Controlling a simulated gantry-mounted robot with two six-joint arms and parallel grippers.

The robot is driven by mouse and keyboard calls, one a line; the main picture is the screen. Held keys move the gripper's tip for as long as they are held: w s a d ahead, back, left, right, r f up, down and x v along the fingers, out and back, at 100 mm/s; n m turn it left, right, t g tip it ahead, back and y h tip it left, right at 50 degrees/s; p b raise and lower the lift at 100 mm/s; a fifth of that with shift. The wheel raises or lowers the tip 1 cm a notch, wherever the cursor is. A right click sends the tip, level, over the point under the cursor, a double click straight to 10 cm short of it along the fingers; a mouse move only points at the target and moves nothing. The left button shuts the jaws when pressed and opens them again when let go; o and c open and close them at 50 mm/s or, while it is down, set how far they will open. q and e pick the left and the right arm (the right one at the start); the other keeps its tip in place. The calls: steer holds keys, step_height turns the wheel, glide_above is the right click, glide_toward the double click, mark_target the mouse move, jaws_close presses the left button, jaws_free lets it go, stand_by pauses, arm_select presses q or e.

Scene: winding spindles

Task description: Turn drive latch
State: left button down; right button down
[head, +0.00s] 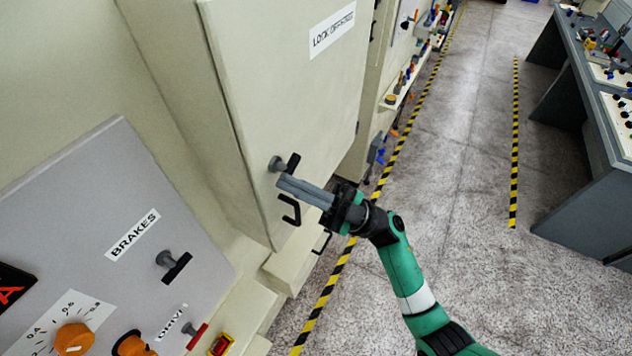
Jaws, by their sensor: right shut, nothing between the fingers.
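The grey control panel (70,215) at the lower left carries a BRAKES label and a partly cut-off label that appears to read DRIVE (172,322). Beside that lower label is a red latch handle (197,337) on a grey stub. Under the BRAKES label is a dark T-shaped latch (175,266). My right gripper (283,184) is shut and empty, up and to the right of the red handle and well apart from it. Its fingertips are close to a dark latch knob (283,163) on the cabinet door; I cannot tell whether they touch. My left gripper is not in view.
The cream cabinet door (250,90) has a black pull handle (290,210) just below my fingertips. Orange knobs (73,338) and a red-and-yellow switch (221,345) sit near the red handle. The floor aisle (440,180) is clear; a grey console (580,130) stands at right.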

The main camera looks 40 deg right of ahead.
steer(key=n+g+h, duration=0.1)
steer(key=n+g, duration=0.2)
steer(key=n, duration=0.1)
steer(key=d+n+g+h+b, duration=0.1)
steer(key=n+g, duration=0.2)
steer(key=n, duration=0.1)
steer(key=f+n+g+h+b, duration=0.1)
steer(key=n+g, duration=0.3)
steer(key=shift+w+d, duration=0.2)
steer(key=shift+w, duration=0.1)
stand_by(0.4)
steer(key=s+d, duration=0.5)
steer(key=d, duration=0.1)
steer(key=shift+d+b, duration=0.15)
steer(key=shift+b, duration=0.2)
steer(key=shift+s, duration=0.1)
